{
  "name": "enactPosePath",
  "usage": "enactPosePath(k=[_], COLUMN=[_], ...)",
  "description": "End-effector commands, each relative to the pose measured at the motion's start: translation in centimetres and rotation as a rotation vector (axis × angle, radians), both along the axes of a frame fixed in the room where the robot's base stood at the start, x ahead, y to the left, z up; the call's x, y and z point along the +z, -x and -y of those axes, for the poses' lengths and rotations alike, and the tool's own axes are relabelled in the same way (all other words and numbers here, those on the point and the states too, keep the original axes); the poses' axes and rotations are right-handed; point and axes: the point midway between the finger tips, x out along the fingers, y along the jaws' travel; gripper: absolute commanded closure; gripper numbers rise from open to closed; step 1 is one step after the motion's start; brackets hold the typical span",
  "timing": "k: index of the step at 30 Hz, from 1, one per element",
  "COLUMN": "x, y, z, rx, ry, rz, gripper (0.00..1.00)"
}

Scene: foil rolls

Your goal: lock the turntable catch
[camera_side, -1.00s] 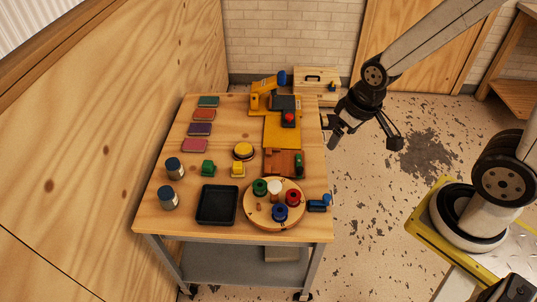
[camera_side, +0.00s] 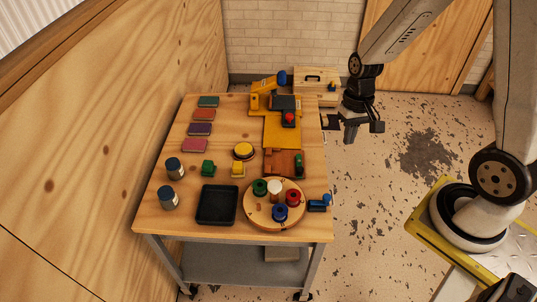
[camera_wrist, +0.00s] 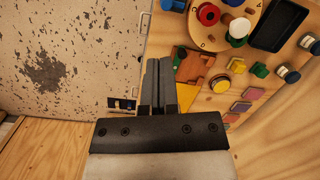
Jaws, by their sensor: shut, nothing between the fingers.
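The turntable (camera_side: 258,216) is a round wooden disc at the table's front right, carrying green, white, red and blue rolls. It also shows at the top of the wrist view (camera_wrist: 205,40). The blue catch (camera_side: 319,203) sits on a dark base just right of the disc, at the table edge. Part of it shows at the wrist view's top edge (camera_wrist: 172,4). I cannot tell whether it is locked. My gripper (camera_side: 350,138) is shut and empty, beyond the table's right edge, away from the catch. Its fingers (camera_wrist: 158,65) point toward the table side in the wrist view.
A black tray (camera_side: 217,221) lies left of the turntable. A brown block fixture (camera_side: 280,162) and a yellow press-like station (camera_side: 281,132) stand behind it. A yellow button (camera_side: 243,150), colored pads (camera_side: 200,128) and two jars (camera_side: 168,197) are further left. Floor space right of the table is clear.

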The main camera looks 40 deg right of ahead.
Motion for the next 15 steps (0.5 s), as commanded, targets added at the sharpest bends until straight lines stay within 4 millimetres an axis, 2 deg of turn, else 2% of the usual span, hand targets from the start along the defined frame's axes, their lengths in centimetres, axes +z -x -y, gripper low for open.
enactPosePath(k=[15], x=[-5.3], y=[0.1], z=[4.4], rx=[-0.361], ry=[-0.225], rz=[-0.263], gripper=[1.0])
